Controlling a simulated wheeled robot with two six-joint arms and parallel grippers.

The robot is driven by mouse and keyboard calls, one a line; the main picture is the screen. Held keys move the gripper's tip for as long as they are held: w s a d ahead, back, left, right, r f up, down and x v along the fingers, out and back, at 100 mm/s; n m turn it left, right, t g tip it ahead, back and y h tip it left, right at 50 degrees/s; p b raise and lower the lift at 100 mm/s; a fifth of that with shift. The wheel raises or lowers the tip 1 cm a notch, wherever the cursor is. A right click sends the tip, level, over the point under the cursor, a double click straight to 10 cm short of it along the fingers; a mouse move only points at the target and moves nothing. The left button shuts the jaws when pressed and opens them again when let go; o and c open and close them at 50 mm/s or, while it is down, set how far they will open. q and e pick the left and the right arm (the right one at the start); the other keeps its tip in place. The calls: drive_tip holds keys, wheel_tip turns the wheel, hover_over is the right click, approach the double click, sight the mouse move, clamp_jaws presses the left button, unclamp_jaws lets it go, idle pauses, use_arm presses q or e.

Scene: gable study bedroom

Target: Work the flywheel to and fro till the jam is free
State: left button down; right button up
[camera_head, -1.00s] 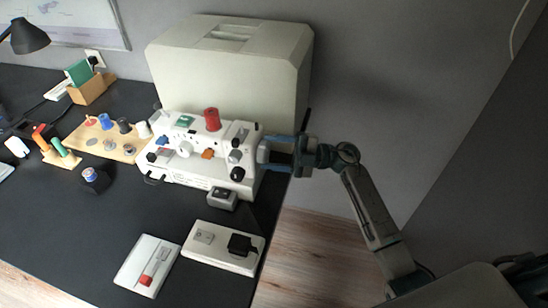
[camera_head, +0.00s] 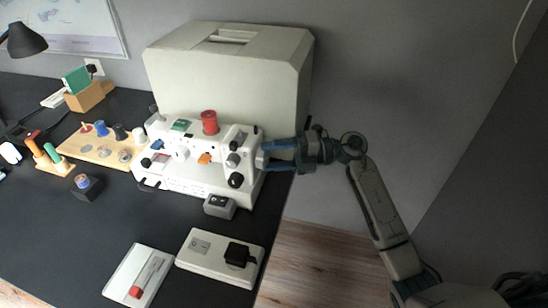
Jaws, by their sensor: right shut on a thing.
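A white sewing machine (camera_head: 200,178) with a red thread spool (camera_head: 210,122) on top stands on the black desk. Its flywheel (camera_head: 261,158) is at the right end, partly hidden by my gripper. My right gripper (camera_head: 268,155) reaches in from the right, with its blue fingers shut on the flywheel. The jam itself cannot be made out. My left gripper is out of view.
A large pale cover (camera_head: 230,70) stands close behind the machine. A grey box (camera_head: 219,206), a white power strip with a black plug (camera_head: 210,255) and a white tray (camera_head: 130,280) lie in front. A wooden spool board (camera_head: 90,152) is at left. The black desk (camera_head: 120,220) is clear front left.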

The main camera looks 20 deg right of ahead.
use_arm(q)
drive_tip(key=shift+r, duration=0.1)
use_arm(e)
drive_tip(key=o, duration=1)
drive_tip(key=shift+d, duration=0.1)
drive_tip(key=shift+s+d, duration=0.1)
drive_tip(key=shift+d, duration=0.15)
use_arm(q)
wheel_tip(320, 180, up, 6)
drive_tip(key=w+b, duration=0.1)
drive_tip(key=b, duration=0.1)
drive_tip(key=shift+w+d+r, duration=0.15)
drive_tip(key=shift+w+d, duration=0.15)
use_arm(e)
drive_tip(key=v, duration=1)
